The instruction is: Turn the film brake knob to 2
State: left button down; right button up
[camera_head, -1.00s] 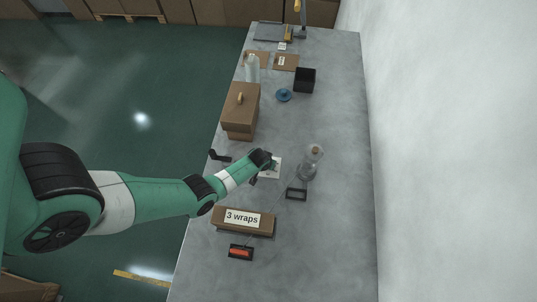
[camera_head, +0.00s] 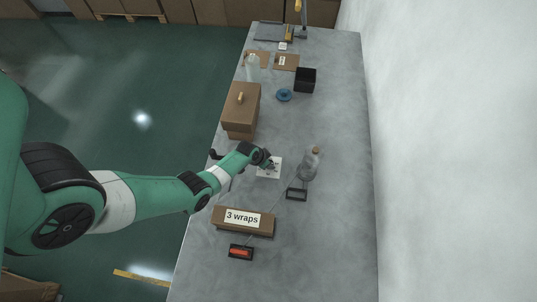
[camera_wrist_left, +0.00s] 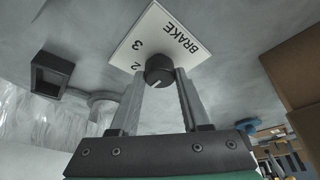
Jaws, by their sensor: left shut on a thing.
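The brake plate is a white square card on the bench, in the head view (camera_head: 262,175) and the left wrist view (camera_wrist_left: 183,27). It reads BRAKE, with 3 and 2 visible; other marks are hidden by my fingers. The round black knob (camera_wrist_left: 159,66) sits on it. Its white line points to the lower left in the wrist view, below the 2 rather than straight at it. My left gripper (camera_wrist_left: 160,75) is shut on the knob, one finger on each side; it also shows in the head view (camera_head: 269,163). My right gripper is not in view.
A "3 wraps" box (camera_head: 243,221) and a red-display unit (camera_head: 240,252) lie in front. A brown box (camera_head: 240,108) stands behind. The bench's right side is clear.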

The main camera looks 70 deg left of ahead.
pick_arm(q)
jog(key=m+h, duration=0.1)
jog(key=m, duration=0.1)
jog(key=shift+a+m+b, duration=0.1)
jog(key=shift+m+b, duration=0.2)
jog(key=shift+m+h, duration=0.7)
jog(key=shift+m, duration=1)
jog(key=shift+c, duration=1.8)
grip_release()
